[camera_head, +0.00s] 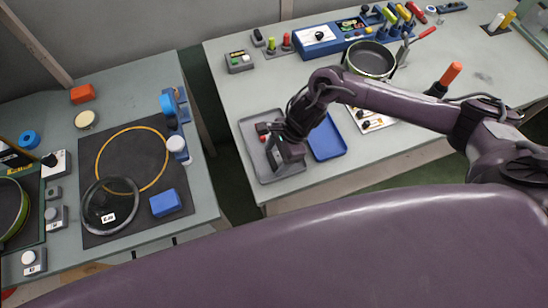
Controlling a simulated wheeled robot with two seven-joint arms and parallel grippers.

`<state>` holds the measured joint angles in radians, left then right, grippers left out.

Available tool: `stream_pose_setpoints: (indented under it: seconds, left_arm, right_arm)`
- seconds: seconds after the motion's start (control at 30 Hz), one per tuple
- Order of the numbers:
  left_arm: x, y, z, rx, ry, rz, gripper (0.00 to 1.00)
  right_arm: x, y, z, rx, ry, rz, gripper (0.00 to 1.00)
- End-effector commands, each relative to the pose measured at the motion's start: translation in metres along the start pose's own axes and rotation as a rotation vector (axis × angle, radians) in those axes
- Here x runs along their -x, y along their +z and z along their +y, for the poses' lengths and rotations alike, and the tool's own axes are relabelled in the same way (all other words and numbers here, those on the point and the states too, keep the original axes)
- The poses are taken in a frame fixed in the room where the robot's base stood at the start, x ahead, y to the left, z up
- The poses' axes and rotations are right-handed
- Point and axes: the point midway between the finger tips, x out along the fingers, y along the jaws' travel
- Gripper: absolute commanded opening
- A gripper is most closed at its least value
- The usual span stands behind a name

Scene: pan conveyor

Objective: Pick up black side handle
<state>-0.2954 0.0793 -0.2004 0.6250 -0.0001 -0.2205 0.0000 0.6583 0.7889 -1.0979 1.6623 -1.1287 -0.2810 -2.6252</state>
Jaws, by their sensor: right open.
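My right gripper (284,164) is open, pointing down over the grey tray (256,170) on the right-hand table. Its wrist and fingers hide much of the tray's inside. A small red and dark piece (262,131) shows at the gripper's left; I cannot tell whether it lies in the tray. Small black pieces (366,125) lie on a white board to the right; they are too small to tell whether one is the black side handle. A dark round pan (371,59) stands behind them. My left gripper is not in view.
A blue tray (328,142) sits right beside the grey tray. A blue control box (318,38) and several coloured-handled tools line the back. An orange-handled tool (450,75) stands at right. A gap separates the left table, with its black mat (150,208), from this table.

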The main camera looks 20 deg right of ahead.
Motion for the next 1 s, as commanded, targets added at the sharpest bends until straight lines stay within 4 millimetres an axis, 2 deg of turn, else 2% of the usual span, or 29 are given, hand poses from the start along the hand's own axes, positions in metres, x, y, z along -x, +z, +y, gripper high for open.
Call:
stream_pose_setpoints:
  seconds: [0.1,0.37,0.77,0.87,1.0]
  left_arm:
    - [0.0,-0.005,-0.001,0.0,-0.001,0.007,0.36]
    - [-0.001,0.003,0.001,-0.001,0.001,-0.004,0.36]
    - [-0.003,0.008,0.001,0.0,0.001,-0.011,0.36]
    - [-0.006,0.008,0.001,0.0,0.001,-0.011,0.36]
    - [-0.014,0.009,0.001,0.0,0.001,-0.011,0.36]
  right_arm:
    - [0.0,0.0,0.0,0.0,0.0,0.0,0.64]
    - [0.0,0.0,0.0,0.0,0.0,0.0,0.31]
    - [0.008,0.004,-0.001,0.001,-0.002,-0.003,0.31]
    - [0.019,0.008,-0.002,0.003,-0.004,-0.003,0.31]
    - [0.049,0.021,-0.002,0.006,-0.007,-0.002,0.31]
